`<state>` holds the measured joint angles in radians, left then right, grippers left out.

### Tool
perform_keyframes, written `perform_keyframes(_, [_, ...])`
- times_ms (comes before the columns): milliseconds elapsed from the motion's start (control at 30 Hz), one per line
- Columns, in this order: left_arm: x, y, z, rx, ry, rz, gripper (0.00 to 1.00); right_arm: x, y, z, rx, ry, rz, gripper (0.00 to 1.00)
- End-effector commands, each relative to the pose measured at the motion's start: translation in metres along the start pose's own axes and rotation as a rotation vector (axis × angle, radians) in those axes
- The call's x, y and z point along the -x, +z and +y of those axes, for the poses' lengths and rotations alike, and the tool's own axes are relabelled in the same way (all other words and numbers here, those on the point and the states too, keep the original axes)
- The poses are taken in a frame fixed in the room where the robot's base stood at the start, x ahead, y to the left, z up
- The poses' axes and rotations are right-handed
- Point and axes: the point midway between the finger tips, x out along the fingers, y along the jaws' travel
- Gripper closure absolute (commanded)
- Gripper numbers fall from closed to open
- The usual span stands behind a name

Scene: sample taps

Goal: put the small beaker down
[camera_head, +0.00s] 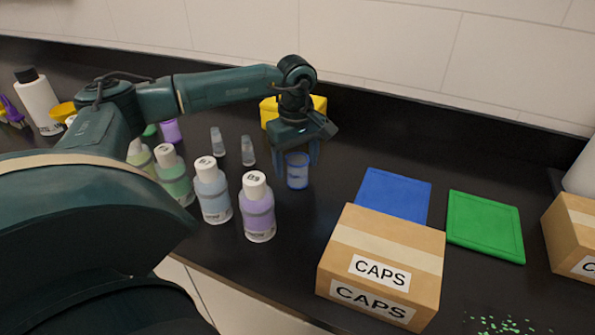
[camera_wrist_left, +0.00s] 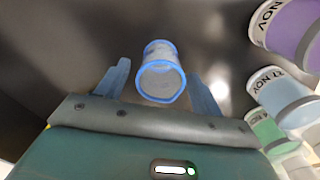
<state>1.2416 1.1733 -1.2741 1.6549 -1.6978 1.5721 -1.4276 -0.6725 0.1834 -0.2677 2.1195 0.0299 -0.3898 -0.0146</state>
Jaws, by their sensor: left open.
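The small beaker (camera_head: 297,172) is a clear cup with a blue rim and base. In the head view it stands upright on the black bench, right of the labelled bottles. My left gripper (camera_head: 296,153) is above and around it, with its fingers pointing down. In the left wrist view the beaker (camera_wrist_left: 161,73) lies between the two spread blue-grey fingers of the left gripper (camera_wrist_left: 160,82). A gap shows on each side, so the fingers appear clear of it. My right gripper is not in view.
Several labelled bottles (camera_head: 257,207) stand left of the beaker, with small vials (camera_head: 248,151) behind them. A cardboard CAPS box (camera_head: 383,262), a blue mat (camera_head: 394,194) and a green mat (camera_head: 486,226) are to the right. A yellow box (camera_head: 268,112) is behind the gripper.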

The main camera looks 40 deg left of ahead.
Motion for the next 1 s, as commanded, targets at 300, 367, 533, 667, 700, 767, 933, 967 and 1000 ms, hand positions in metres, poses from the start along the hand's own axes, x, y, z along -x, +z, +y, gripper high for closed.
perform_keyframes(300, [0.0002, -0.0003, 0.0000, 0.000, 0.000, 0.000, 0.45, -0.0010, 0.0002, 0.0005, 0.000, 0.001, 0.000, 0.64])
perform_keyframes(367, [0.0002, -0.0003, 0.0000, 0.000, 0.000, 0.000, 0.49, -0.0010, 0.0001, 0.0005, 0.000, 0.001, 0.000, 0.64])
perform_keyframes(533, [0.0004, -0.0002, 0.0000, 0.000, 0.000, 0.000, 0.63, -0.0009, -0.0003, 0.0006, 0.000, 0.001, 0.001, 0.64])
perform_keyframes(667, [0.0004, -0.0002, 0.0000, 0.000, 0.000, 0.000, 0.74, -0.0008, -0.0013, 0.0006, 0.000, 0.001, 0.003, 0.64])
perform_keyframes(700, [0.0004, -0.0002, 0.0000, 0.000, 0.000, 0.000, 0.77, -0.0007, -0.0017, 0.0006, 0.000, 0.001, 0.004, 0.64])
perform_keyframes(767, [0.0005, -0.0002, 0.0000, 0.000, 0.000, 0.000, 0.82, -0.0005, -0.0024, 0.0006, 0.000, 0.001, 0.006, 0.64])
perform_keyframes(933, [0.0008, -0.0002, 0.0001, 0.000, 0.001, 0.000, 0.84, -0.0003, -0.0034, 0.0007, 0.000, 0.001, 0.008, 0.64])
perform_keyframes(967, [0.0014, -0.0002, 0.0002, 0.000, 0.001, 0.000, 0.84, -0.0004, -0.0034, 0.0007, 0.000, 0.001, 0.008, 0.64])
perform_keyframes(1000, [0.0034, -0.0002, 0.0003, 0.000, 0.001, 0.000, 0.84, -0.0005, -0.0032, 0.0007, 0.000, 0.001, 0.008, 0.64])
